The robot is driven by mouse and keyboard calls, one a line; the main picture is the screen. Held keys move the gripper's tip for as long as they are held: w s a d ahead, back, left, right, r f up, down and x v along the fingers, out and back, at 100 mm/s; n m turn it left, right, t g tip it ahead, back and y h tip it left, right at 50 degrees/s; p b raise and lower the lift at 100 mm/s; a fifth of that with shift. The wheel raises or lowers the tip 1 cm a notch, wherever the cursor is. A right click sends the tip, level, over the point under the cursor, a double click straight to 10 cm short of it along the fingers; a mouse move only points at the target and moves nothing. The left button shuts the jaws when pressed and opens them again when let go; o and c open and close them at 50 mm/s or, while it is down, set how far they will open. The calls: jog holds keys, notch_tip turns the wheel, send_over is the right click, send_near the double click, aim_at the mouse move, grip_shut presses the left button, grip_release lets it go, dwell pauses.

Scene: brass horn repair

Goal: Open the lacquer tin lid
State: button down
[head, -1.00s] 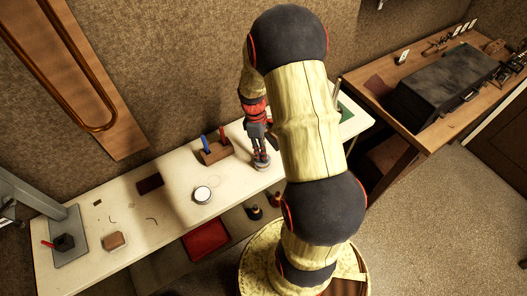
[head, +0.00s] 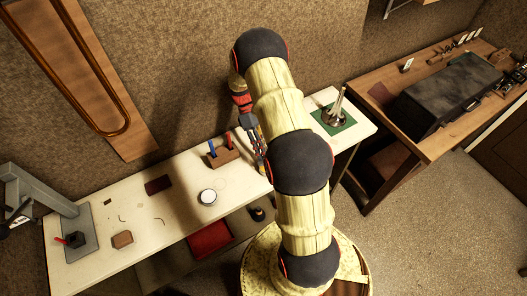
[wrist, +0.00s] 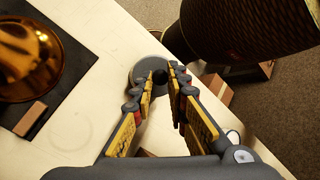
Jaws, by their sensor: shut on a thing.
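In the wrist view my gripper (wrist: 164,75) has its yellow-padded fingertips close together around a small dark knob-like part. A grey round piece (wrist: 147,68), which looks like the lacquer tin lid, lies around it at the fingertips, over the pale bench. I cannot tell whether it rests on a tin or is lifted. In the head view my gripper (head: 260,158) is low over the bench's front part, and my arm hides some of the space beside it. A white round thing with a dark rim (head: 207,196) stands on the bench to its left.
A wooden block holding blue and red tools (head: 224,157) stands just left of my gripper. A green mat (head: 343,124) with a metal stand is at the bench's right end. A brass bell (wrist: 38,60) shows in the wrist view.

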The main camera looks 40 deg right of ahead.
dwell(0.3)
jog(key=c, duration=1.8)
grip_release()
jog(key=shift+o, duration=0.3)
notch_tip(320, 180, up, 10)
